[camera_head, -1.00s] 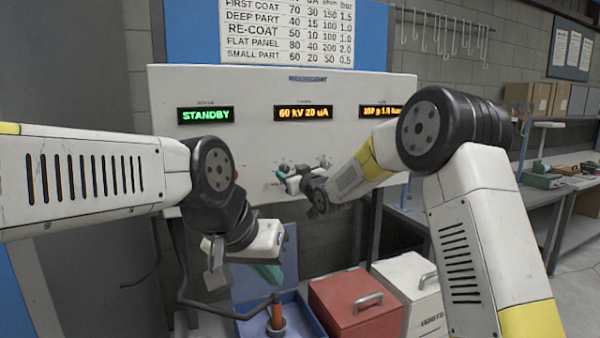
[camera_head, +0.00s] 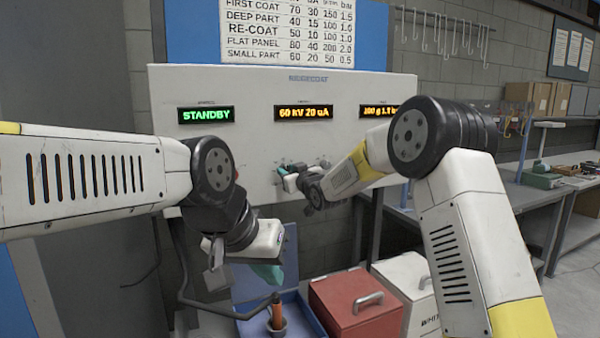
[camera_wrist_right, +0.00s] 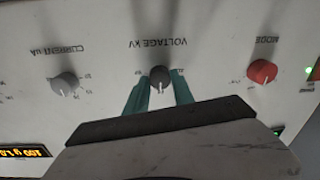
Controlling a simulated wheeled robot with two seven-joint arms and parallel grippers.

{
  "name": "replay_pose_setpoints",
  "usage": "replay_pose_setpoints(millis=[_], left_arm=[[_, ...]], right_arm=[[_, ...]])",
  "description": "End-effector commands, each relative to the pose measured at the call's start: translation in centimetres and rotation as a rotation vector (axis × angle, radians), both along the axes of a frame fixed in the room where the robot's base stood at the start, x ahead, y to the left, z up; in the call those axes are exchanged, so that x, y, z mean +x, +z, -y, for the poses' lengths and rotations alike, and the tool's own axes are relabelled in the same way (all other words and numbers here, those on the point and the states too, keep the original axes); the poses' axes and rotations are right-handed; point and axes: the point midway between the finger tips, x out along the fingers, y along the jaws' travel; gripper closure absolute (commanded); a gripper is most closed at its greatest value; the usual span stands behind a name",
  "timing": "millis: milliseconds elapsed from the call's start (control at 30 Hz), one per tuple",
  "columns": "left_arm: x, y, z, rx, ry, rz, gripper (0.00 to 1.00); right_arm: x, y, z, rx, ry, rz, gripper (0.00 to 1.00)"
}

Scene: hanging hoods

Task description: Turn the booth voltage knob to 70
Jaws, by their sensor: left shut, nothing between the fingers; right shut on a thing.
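The dark voltage knob (camera_wrist_right: 159,78), under the label VOLTAGE KV, is on the white booth panel (camera_head: 250,150). My right gripper (camera_head: 287,172) is shut on it. In the right wrist view its teal fingers (camera_wrist_right: 159,92) lie on either side of the knob. The knob's white pointer line shows, but the exact scale value is too small to read. The orange display (camera_head: 303,113) reads 60 kV 20 uA. My left gripper (camera_head: 266,272) is shut and empty, low in front of the panel and apart from it.
A grey current knob (camera_wrist_right: 64,84) and a red mode knob (camera_wrist_right: 262,71) flank the voltage knob. A green display (camera_head: 206,115) reads STANDBY. A settings chart (camera_head: 289,32) is above the panel. Red (camera_head: 350,308) and white (camera_head: 405,275) boxes stand below.

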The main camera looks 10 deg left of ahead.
Motion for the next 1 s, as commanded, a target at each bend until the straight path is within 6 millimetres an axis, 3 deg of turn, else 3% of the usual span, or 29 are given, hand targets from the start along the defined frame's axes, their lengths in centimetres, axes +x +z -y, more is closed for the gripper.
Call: replay_pose_setpoints(millis=[267, 1000], left_arm=[[0.0, 0.0, 0.0, 0.0, 0.0, 0.0, 1.0], [0.0, 0.0, 0.0, 0.0, 0.0, 0.0, 1.0]], right_arm=[[0.05, -0.08, 0.12, 0.093, -0.001, -0.063, 1.0], [0.05, -0.23, 0.12, 0.59, -0.001, -0.4, 1.0]])
